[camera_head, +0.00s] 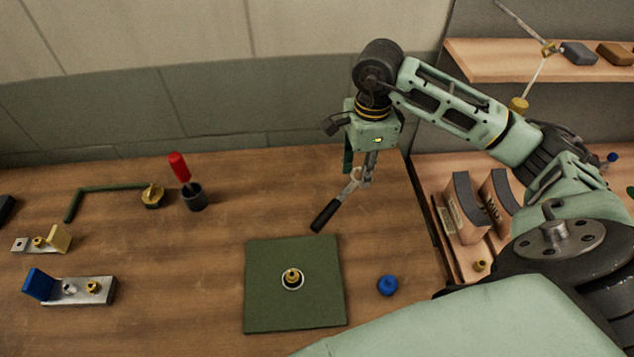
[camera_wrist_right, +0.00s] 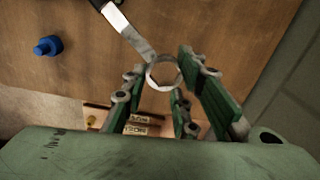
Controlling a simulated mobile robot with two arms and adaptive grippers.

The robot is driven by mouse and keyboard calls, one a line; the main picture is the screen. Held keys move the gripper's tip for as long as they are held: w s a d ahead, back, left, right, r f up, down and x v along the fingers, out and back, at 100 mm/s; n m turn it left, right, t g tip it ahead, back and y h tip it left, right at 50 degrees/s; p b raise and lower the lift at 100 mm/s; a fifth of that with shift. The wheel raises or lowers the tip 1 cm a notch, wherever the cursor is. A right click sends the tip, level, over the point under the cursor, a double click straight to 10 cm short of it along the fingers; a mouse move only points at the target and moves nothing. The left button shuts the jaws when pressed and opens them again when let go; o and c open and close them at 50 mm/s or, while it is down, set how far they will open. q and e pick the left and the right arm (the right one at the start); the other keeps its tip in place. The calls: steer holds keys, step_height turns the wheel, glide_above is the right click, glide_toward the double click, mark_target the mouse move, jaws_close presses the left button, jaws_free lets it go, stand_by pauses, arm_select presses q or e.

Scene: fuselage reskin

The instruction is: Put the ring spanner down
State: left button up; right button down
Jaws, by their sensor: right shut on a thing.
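The ring spanner has a black handle (camera_head: 325,215) and a short metal shank. My right gripper (camera_head: 362,178) is shut on its ring end and holds it above the wooden table, with the handle slanting down to the left. In the right wrist view the metal ring (camera_wrist_right: 163,73) sits between the green fingers, with the handle at the top edge. The spanner hangs behind the green mat (camera_head: 260,318), near the table's back right part. My left gripper is not in view.
A brass fitting (camera_head: 292,277) in a pale ring is on the mat. A blue knob (camera_head: 387,285) is right of it. A red-handled tool (camera_head: 179,167) stands in a dark cup (camera_head: 194,197). Brackets lie at left. Bare table lies between cup and mat.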

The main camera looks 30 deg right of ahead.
steer(key=p, duration=0.3)
glide_above(324, 183)
steer(key=f, duration=0.5)
steer(key=shift+s+d+f, duration=0.1)
steer(key=shift+s+f, duration=0.15)
steer(key=shift+s, duration=0.1)
steer(key=shift+w+f, duration=0.3)
steer(key=shift+w, duration=0.05)
step_height(324, 183, down, 3)
steer(key=shift+f+p, duration=0.1)
steer(key=shift+p, duration=0.75)
steer(key=shift+f, duration=0.45)
steer(key=shift+f, duration=0.1)
steer(key=c, duration=1.3)
jaws_free()
steer(key=shift+c, duration=0.2)
